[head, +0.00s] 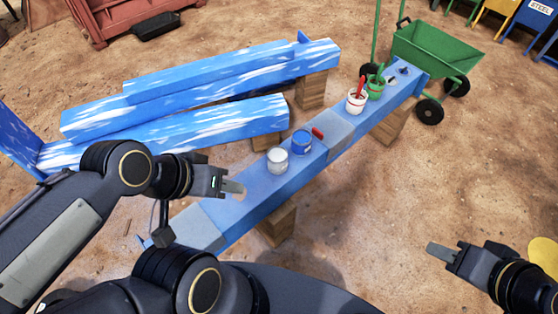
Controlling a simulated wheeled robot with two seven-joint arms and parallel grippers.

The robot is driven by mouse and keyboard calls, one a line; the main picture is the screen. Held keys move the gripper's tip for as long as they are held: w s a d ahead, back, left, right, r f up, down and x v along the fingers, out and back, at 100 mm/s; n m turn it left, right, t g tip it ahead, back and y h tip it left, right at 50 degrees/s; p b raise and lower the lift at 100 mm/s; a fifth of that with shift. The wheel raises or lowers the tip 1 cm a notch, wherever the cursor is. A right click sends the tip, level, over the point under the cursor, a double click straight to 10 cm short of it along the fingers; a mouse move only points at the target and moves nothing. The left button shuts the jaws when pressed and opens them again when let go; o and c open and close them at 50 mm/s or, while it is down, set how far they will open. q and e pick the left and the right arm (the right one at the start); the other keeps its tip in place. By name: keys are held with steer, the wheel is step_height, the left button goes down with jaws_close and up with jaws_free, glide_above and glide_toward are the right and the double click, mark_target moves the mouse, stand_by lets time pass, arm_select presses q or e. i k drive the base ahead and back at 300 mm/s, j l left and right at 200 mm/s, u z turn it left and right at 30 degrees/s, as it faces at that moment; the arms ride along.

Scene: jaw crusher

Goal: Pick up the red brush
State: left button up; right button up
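A red brush (361,87) stands tilted in a white pot (356,104) on the long blue beam (256,206), toward its far end; its lower part is hidden in the pot. A small red item (318,133) lies nearer on the beam, too small to identify. My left gripper (235,188) is over the near part of the beam, short of the pots and apart from the brush. My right gripper (436,250) is over bare ground at the lower right, far from the brush. Neither gripper appears to hold anything; the finger gaps are not clear.
A green brush (377,82) in a green pot stands close beside the red one. A grey-white can (277,160) and a blue can (301,142) stand nearer on the beam. Blue-and-white beams (190,125) lie left. A green wheelbarrow (435,50) is beyond.

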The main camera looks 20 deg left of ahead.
mark_target(360, 85)
steer(key=i+l, duration=0.2)
steer(key=l, duration=0.2)
steer(key=i+l, duration=0.15)
steer(key=l, duration=0.25)
steer(key=i+l, duration=0.2)
steer(key=l, duration=0.2)
steer(key=i+l+z, duration=0.1)
steer(key=i, duration=0.4)
steer(key=i+l, duration=0.15)
steer(key=i, duration=0.35)
steer(key=i+j+z, duration=0.1)
steer(key=i+j, duration=0.35)
steer(key=j, duration=0.15)
